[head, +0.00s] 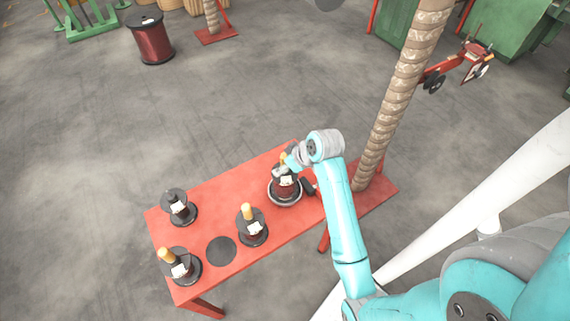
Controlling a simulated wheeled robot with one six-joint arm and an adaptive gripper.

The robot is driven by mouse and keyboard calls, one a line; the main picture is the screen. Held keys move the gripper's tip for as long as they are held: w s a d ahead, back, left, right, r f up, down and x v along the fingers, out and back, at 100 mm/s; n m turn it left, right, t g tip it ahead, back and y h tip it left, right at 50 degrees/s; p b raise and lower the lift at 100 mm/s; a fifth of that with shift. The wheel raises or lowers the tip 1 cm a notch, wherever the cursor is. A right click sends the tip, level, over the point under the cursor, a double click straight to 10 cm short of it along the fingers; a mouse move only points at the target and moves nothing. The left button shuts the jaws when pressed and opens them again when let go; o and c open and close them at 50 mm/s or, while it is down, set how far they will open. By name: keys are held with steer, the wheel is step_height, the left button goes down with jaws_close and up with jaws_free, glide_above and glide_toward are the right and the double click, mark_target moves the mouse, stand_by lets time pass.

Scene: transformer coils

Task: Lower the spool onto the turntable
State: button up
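A dark red-brown spool (286,187) with black flanges and a white label is at the right part of the red table. It is over the turntable (272,199), whose pale round rim shows around the spool's lower end. I cannot tell whether the spool touches the turntable or hangs just above it. My gripper (285,166) is at the top of this spool, by its tan upper end. The fingers are small and partly hidden by the wrist, so their grip is unclear.
Three other spools stand on the red table (215,200): back left (178,207), front left (180,267) and middle (252,226). A bare black disc (220,250) lies between the front ones. A tall wrapped column (392,110) rises right of the table. A large red spool (150,40) stands on the floor.

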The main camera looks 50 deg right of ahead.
steer(key=v, duration=1.2)
stand_by(0.8)
steer(key=s+a+f+m+t+h, duration=0.1)
steer(key=s+a+f+t, duration=0.1)
steer(key=s+a+f, duration=0.4)
steer(key=s+a+f+m+t+h, duration=0.15)
steer(key=a+f, duration=0.25)
steer(key=a, duration=0.5)
steer(key=s+a+r+n+t+y, duration=0.1)
steer(key=s+a+r+t, duration=0.1)
steer(key=s+r, duration=0.3)
steer(key=s+a+r+t+y, duration=0.1)
steer(key=s+a+r, duration=0.4)
steer(key=s, duration=0.8)
steer(key=shift+s+n+t, duration=0.2)
steer(key=shift+n+t, duration=0.15)
steer(key=shift+t, duration=0.5)
